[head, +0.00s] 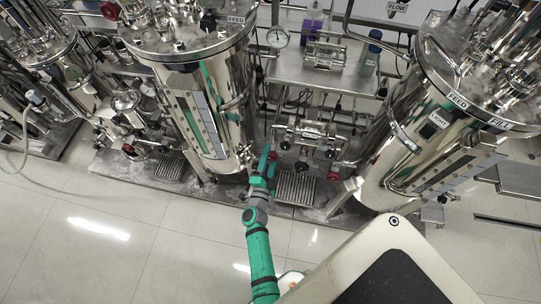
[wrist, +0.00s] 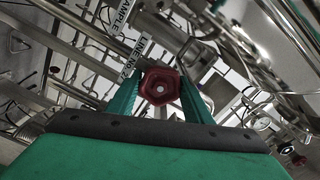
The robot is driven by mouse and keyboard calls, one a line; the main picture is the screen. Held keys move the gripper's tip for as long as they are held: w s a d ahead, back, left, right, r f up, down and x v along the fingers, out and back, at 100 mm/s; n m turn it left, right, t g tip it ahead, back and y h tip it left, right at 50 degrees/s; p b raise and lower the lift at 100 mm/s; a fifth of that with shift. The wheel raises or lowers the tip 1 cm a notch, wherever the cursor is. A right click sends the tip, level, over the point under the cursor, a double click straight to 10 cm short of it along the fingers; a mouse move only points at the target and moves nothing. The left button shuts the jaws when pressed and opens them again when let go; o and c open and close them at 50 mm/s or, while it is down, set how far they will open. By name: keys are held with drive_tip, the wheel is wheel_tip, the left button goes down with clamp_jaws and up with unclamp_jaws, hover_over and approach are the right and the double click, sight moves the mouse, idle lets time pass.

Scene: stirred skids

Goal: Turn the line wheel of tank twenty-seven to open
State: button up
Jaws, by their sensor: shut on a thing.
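A dark red line wheel (wrist: 160,87) with a pale centre sits between the two green fingers of my gripper (wrist: 160,98) in the wrist view. The fingers are shut on its sides. A label reading "LINE NO 2" and perhaps one more digit (wrist: 131,60) is on the pipe just beyond it, beside a "SAMPLE" label. In the head view my gripper (head: 267,163) reaches in low beside the shiny steel tank (head: 235,75) marked "FEED". No tank number is readable.
Another steel tank (head: 408,105) stands at the right, with more at the far left. Other red wheels (head: 333,176) sit low between the tanks. A steel bench (head: 290,68) stands behind. The tiled floor (head: 110,235) in front is clear.

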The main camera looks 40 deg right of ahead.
drive_tip(key=shift+w+a+n, duration=0.15)
drive_tip(key=shift+w+n, duration=0.1)
drive_tip(key=shift+n, duration=0.75)
drive_tip(key=shift+c, duration=0.2)
drive_tip(key=shift+o, duration=0.2)
drive_tip(key=shift+w+a+n, duration=0.1)
drive_tip(key=shift+a+n, duration=0.15)
drive_tip(key=shift+n, duration=0.75)
drive_tip(key=n, duration=0.5)
drive_tip(key=shift+s+d, duration=0.25)
drive_tip(key=shift+s, duration=0.05)
drive_tip(key=shift+c, duration=0.2)
drive_tip(key=shift+o, duration=0.2)
drive_tip(key=shift+n, duration=1.5)
drive_tip(key=o, duration=1)
drive_tip(key=v, duration=1)
drive_tip(key=shift+s+a, duration=0.2)
drive_tip(key=shift+s, duration=0.15)
